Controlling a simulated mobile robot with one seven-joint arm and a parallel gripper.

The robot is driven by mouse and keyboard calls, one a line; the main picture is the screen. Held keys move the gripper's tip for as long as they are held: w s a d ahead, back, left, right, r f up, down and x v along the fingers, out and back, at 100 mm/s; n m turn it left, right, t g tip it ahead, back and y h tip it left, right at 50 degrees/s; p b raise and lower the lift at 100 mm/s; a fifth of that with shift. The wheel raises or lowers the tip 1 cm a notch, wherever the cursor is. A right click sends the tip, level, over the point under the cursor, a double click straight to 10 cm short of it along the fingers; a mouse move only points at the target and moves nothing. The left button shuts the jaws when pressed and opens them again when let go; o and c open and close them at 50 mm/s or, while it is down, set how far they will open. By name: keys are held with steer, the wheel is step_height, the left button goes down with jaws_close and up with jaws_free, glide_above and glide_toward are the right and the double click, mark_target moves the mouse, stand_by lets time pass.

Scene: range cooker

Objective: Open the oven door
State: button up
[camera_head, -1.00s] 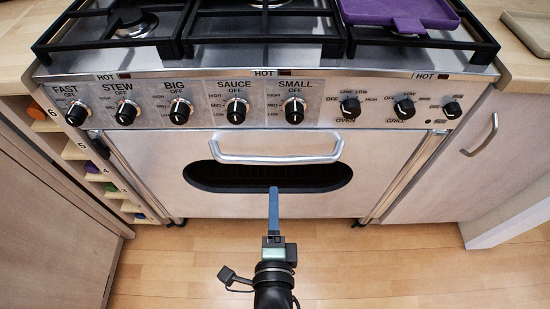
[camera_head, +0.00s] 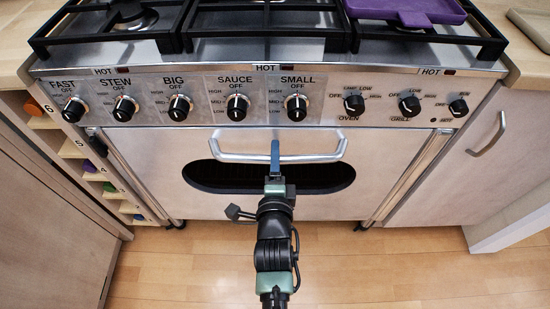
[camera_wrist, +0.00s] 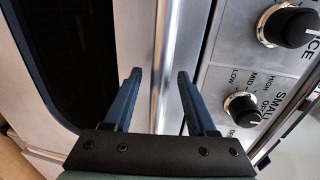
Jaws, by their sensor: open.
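The oven door (camera_head: 150,160) is shut, a pale metal panel with a dark oval window (camera_head: 325,179). Its silver bar handle (camera_head: 232,157) runs across the top of the door. My gripper (camera_head: 275,146) is at the middle of the handle. In the wrist view my gripper (camera_wrist: 158,85) is open, its two blue fingers apart. The handle (camera_wrist: 163,60) passes between the fingertips in that view, with a gap visible on each side. I cannot tell exactly how deep the handle sits between the fingers.
A row of black control knobs (camera_head: 238,107) runs along the panel just above the handle. A purple pan (camera_head: 410,12) sits on the hob at the back right. A narrow rack (camera_head: 95,176) stands left of the oven. The wooden floor (camera_head: 400,265) in front is clear.

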jaws_close()
stand_by(0.3)
stand_by(1.2)
